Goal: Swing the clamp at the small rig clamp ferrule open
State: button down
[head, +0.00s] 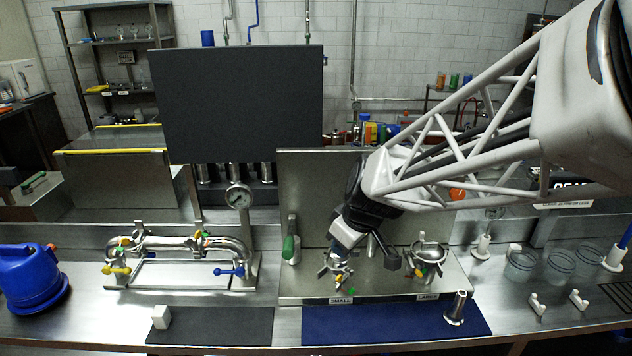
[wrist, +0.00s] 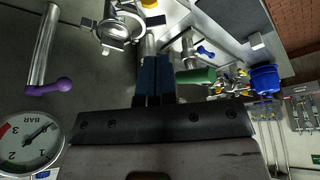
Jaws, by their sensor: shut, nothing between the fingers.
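The small rig clamp (head: 335,270) stands above the "SMALL" label (head: 341,301) on the steel stand, partly hidden by my gripper. In the wrist view a silver clamp ring (wrist: 117,34) around a ferrule lies just left of and beyond my fingertips; I cannot tell how far its halves are apart. My gripper (head: 341,255) points down at the small rig. Its dark blue fingers (wrist: 155,62) are together and empty in the wrist view. Whether they touch the clamp is unclear.
A green-handled valve (head: 291,247) stands left of the small rig, and the large clamp (head: 428,255) stands to the right. A steel cylinder (head: 456,308) sits at the front right. The blue mat (head: 390,322) in front is mostly clear.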

jog(key=x, duration=0.9)
jog(key=shift+f, duration=0.4)
jog(key=shift+a, duration=0.1)
jog(key=shift+w+a, duration=0.15)
jog(key=shift+a, duration=0.9)
dwell(0.5)
jog(key=shift+w+a, duration=0.3)
jog(key=shift+a, duration=0.6)
jog(key=shift+r, duration=0.1)
jog(key=a+v, duration=0.1)
jog(key=v, duration=0.8)
jog(key=shift+s+r, duration=0.45)
jog(key=shift+s, duration=0.05)
jog(key=shift+d+f, duration=0.1)
jog(key=shift+d, duration=0.05)
